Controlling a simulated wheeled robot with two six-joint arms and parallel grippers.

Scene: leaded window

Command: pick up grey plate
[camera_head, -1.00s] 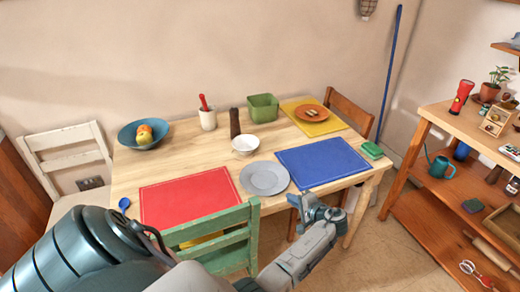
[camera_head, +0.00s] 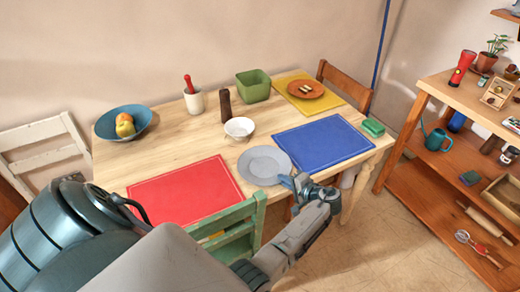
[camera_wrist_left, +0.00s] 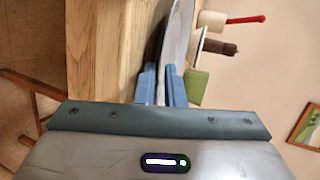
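The grey plate (camera_head: 262,163) lies on the wooden table between the red mat and the blue mat. My left gripper (camera_head: 294,182) is at its near right rim. In the left wrist view the plate (camera_wrist_left: 180,30) shows nearly edge-on, and its rim runs between the two blue fingers of my left gripper (camera_wrist_left: 161,82). The fingers are close together, one on each side of the rim, shut on it. The plate still appears to rest on the table. My right gripper is not in view.
The red mat (camera_head: 185,192) lies left of the plate, the blue mat (camera_head: 325,143) right. A white bowl (camera_head: 239,127) stands just behind it. A green chair (camera_head: 232,225) stands at the near table edge, close to my left arm. A wooden shelf (camera_head: 420,185) stands at right.

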